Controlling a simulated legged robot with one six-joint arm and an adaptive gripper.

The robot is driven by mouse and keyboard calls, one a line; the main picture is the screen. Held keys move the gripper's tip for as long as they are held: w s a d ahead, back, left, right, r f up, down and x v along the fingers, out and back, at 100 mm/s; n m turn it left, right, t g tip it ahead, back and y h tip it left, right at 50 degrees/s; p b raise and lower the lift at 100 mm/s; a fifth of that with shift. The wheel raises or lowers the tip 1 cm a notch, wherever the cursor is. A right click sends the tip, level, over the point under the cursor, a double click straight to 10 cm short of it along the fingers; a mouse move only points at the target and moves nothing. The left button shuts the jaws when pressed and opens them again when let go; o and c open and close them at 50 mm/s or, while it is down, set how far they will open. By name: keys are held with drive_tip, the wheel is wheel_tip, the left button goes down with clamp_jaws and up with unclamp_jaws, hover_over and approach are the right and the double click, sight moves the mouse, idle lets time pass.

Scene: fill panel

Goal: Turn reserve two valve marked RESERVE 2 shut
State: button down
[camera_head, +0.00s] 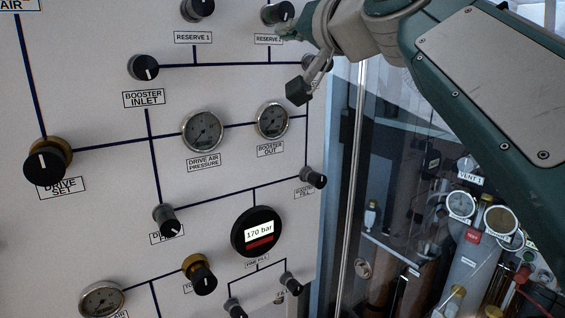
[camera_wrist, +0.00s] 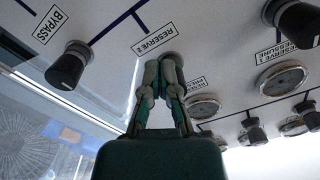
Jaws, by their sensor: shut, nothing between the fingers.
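The RESERVE 2 knob (camera_head: 277,13) is black, near the top of the panel in the head view. Its label (camera_head: 268,39) sits just below it, partly cut off by my gripper. My gripper (camera_head: 285,33) comes in from the right, its tips at the knob's lower right edge. In the wrist view my gripper (camera_wrist: 171,60) is shut, its two fingers close together and pointing at the panel beside the RESERVE label (camera_wrist: 155,39). The fingers hide most of the knob there, so I cannot tell whether they touch it.
The RESERVE 1 knob (camera_head: 198,9) is to the left. A partly hidden knob (camera_head: 317,63) lies below my wrist; the BYPASS knob (camera_wrist: 68,66) shows in the wrist view. Booster inlet knob (camera_head: 144,67) and gauges (camera_head: 203,131) stand out lower down. Glass borders the panel's right edge.

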drive_tip(key=shift+r, duration=0.35)
drive_tip(key=shift+s+a+r, duration=0.2)
drive_tip(key=shift+s+a, duration=0.1)
drive_tip(key=shift+a, duration=0.1)
idle(0.4)
drive_tip(key=shift+a, duration=0.1)
drive_tip(key=shift+s+a+r, duration=0.1)
drive_tip(key=shift+s+r, duration=0.05)
drive_tip(key=shift+r, duration=0.05)
drive_tip(key=shift+s+r, duration=0.1)
drive_tip(key=shift+r, duration=0.05)
idle(0.4)
drive_tip(key=shift+a, duration=0.1)
drive_tip(key=shift+s+a+f, duration=0.15)
drive_tip(key=shift+a+f, duration=0.05)
drive_tip(key=v, duration=0.6)
drive_tip(key=shift+f, duration=0.15)
